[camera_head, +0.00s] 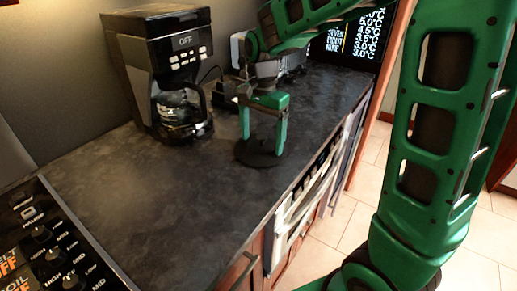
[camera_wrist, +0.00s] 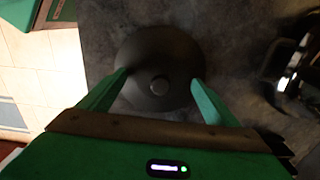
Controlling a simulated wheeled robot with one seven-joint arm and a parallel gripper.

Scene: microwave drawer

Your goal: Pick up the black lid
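The black lid (camera_head: 259,153) lies flat on the dark countertop, near the counter's front edge. In the wrist view the lid (camera_wrist: 158,50) is round and dark, with a small round knob (camera_wrist: 159,86) near its middle. My gripper (camera_head: 262,137) points down over the lid, with its green fingers spread apart. In the wrist view the fingertips (camera_wrist: 160,76) are on either side of the knob, with a clear gap between each fingertip and the knob. Nothing is held. I cannot tell whether the fingertips touch the lid.
A black coffee maker (camera_head: 160,65) with a glass carafe (camera_head: 180,108) stands at the back of the counter (camera_head: 140,200), left of my gripper. A stove panel (camera_head: 50,245) is at the lower left. The counter between them is bare. Cabinet fronts drop off at the right.

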